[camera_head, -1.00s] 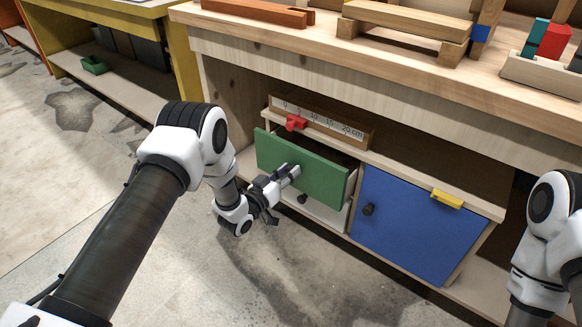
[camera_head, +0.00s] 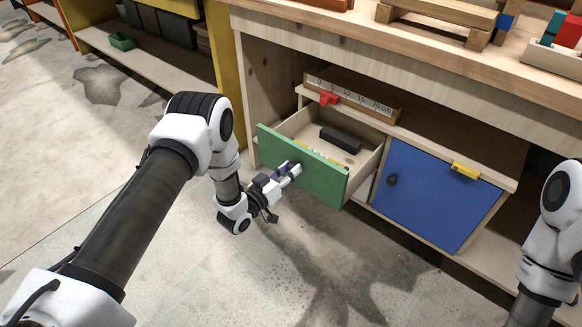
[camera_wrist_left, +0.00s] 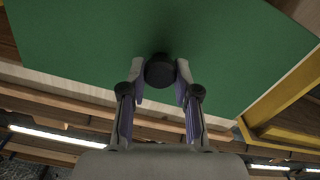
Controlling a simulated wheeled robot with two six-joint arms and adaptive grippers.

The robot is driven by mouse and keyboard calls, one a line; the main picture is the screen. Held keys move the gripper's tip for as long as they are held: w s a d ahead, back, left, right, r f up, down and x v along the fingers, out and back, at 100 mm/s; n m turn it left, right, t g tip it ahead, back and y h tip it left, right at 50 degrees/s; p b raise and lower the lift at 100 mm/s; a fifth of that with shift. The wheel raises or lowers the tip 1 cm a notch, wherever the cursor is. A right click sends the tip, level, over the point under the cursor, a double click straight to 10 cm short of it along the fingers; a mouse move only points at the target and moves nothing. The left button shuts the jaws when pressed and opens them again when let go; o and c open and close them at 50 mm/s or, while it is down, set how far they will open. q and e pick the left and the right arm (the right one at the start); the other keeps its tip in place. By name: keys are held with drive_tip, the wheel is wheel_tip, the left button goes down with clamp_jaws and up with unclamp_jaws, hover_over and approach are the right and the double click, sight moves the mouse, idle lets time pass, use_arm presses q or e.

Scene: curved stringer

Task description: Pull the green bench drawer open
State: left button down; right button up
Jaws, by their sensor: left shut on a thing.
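The green bench drawer (camera_head: 318,179) stands pulled out from the bench in the head view, with its inside showing. A dark block (camera_head: 341,139) lies in it, and something yellow shows just behind the front panel. My left gripper (camera_head: 294,168) is at the middle of the green front. In the left wrist view its fingers (camera_wrist_left: 160,75) are shut on the round black drawer knob (camera_wrist_left: 160,70), one on each side. The green front also fills much of that view (camera_wrist_left: 80,40). My right arm shows at the right edge of the head view, but its gripper is out of view.
A blue door (camera_head: 436,194) with a dark knob is right of the drawer. A ruler board (camera_head: 352,98) with a red slider (camera_head: 329,98) stands above it. The benchtop (camera_head: 420,38) overhangs the drawer. The concrete floor in front is clear.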

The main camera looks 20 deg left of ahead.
use_arm(q)
drive_tip(key=c, duration=0.8)
unclamp_jaws()
drive_tip(key=v, duration=1.2)
drive_tip(key=shift+w+r, duration=0.1)
